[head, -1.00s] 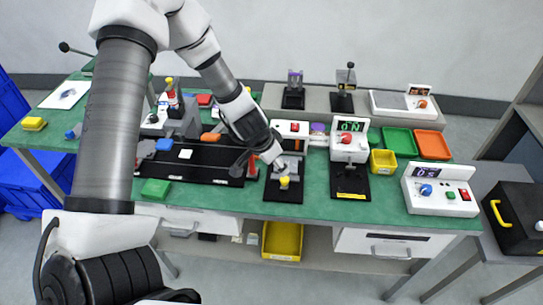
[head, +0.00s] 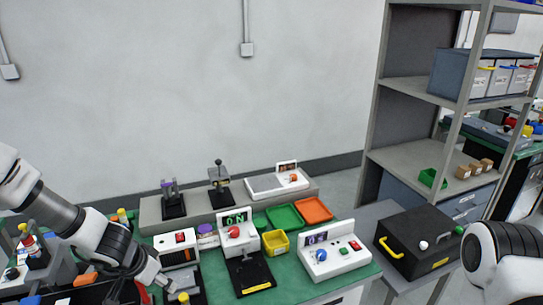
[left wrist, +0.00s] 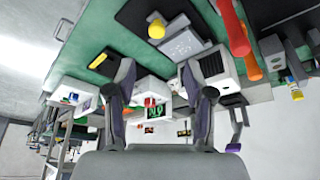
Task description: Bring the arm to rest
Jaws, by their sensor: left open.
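My left gripper (head: 154,282) is at the lower left of the head view, low over the green bench. Its jaws are open in the left wrist view (left wrist: 158,80), with nothing visible between them. In the head view it is beside a fixture with a yellow knob (head: 184,297), partly cut off by the lower edge. I cannot tell whether they touch. The yellow knob also shows in the left wrist view (left wrist: 156,29). A white link of my right arm (head: 500,262) shows at the right edge; its gripper is out of view.
Behind the gripper stand a white box with a red button (head: 180,239) and a device with a lit green display (head: 236,219). A yellow bin (head: 275,243), green tray (head: 284,218) and orange tray (head: 313,210) are right of them. A black case (head: 420,238) and grey shelves (head: 400,158) stand farther right.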

